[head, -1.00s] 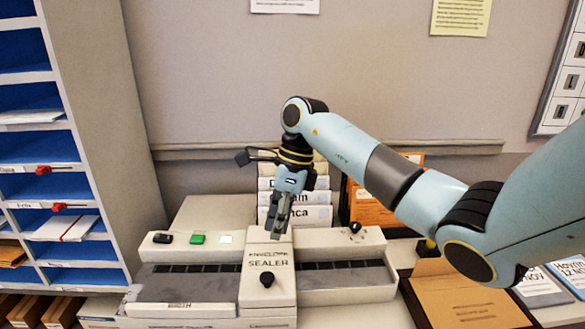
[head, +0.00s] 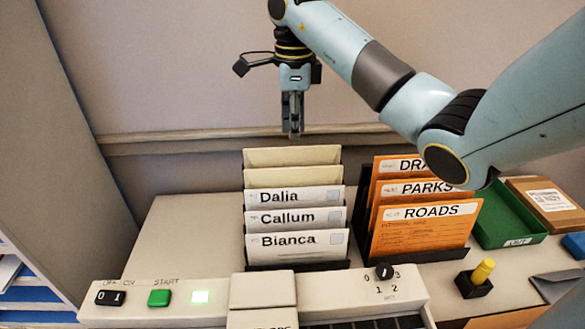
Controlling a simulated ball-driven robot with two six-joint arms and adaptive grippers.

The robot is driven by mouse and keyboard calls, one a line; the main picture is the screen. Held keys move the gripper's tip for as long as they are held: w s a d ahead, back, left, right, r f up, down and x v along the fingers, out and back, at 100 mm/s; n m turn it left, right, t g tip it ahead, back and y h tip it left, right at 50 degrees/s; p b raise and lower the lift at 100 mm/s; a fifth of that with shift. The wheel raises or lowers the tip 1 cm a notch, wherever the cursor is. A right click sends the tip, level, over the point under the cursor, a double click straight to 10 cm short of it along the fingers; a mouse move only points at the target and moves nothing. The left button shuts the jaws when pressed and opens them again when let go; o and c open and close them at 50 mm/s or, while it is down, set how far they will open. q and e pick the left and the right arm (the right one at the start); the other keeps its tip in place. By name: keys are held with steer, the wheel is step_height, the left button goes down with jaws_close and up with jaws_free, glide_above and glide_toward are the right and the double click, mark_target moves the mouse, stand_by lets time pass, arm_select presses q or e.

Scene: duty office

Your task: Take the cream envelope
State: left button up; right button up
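Two blank cream envelopes stand upright at the back of a dark rack (head: 300,266): a rear cream envelope (head: 292,156) and a front cream envelope (head: 292,177). White envelopes labelled Dalia (head: 293,197), Callum (head: 293,220) and Bianca (head: 296,244) stand before them and hide their lower parts. My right gripper (head: 294,134) points down, its tips just above the rear cream envelope in the picture. Nothing shows between its fingers, but they are seen edge-on, so their opening is unclear. My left gripper is not in view.
Orange folders marked PARKS and ROADS (head: 420,232) stand in a rack to the right. A green OUT tray (head: 508,225) lies beyond. The sealer (head: 225,290), with a green start button (head: 159,298), fills the front. Bare desk lies left of the envelope rack.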

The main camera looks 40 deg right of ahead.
mark_target(294, 168)
step_height(294, 168, down, 3)
steer(key=shift+s+a+r+b, duration=0.1)
steer(key=shift+s+b, duration=0.05)
steer(key=shift+b, duration=0.95)
step_height(294, 168, down, 6)
steer(key=p, duration=0.2)
steer(key=shift+f+p, duration=0.2)
steer(key=shift+p, duration=0.15)
steer(key=shift+f, duration=0.4)
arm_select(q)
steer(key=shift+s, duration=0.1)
arm_select(e)
steer(key=shift+f, duration=0.1)
steer(key=shift+c, duration=0.3)
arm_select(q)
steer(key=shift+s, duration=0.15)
arm_select(e)
jaws_close()
